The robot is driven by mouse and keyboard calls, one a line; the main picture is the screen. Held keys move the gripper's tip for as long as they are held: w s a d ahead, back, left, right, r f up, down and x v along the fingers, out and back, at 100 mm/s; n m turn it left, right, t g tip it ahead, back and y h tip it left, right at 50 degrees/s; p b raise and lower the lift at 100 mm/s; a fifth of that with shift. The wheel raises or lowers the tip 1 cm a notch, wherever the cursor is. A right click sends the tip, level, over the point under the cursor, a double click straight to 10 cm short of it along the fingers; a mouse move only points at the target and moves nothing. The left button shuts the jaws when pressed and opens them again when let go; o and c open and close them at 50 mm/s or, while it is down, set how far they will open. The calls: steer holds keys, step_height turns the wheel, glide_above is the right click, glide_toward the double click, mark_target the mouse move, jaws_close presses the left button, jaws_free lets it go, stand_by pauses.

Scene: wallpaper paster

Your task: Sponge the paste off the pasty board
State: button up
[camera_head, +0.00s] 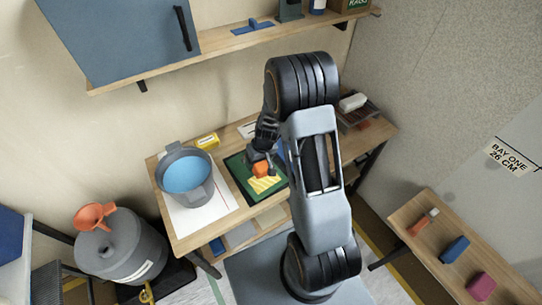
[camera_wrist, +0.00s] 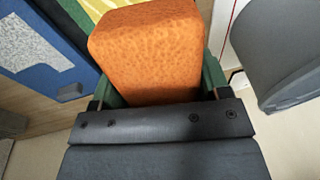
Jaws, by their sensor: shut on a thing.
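My gripper (camera_head: 259,163) is shut on an orange sponge (camera_wrist: 150,50), which also shows in the head view (camera_head: 261,169). The sponge is over the far part of a yellow board (camera_head: 266,184) with paler wavy streaks on it. The board lies on a dark green mat (camera_head: 240,172) on the workbench. A corner of the board shows at the top of the wrist view (camera_wrist: 60,6). The sponge and my arm hide part of the board. I cannot tell whether the sponge touches it.
A grey bucket (camera_head: 199,164) of blue liquid stands on a white sheet (camera_head: 197,216) left of the mat. A yellow box (camera_head: 207,141) lies behind it. A rack with a white block (camera_head: 352,102) is at the right. A shelf (camera_head: 215,47) hangs above.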

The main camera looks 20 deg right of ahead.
steer(key=w+d+f+n+g+h+b, duration=0.1)
steer(key=d+f+h+b, duration=0.1)
steer(key=d+b, duration=0.4)
steer(key=shift+d+f, duration=0.25)
steer(key=shift+d, duration=0.4)
step_height(320, 180, down, 6)
steer(key=b, duration=0.5)
steer(key=shift+f, duration=0.25)
steer(key=shift+s, duration=0.1)
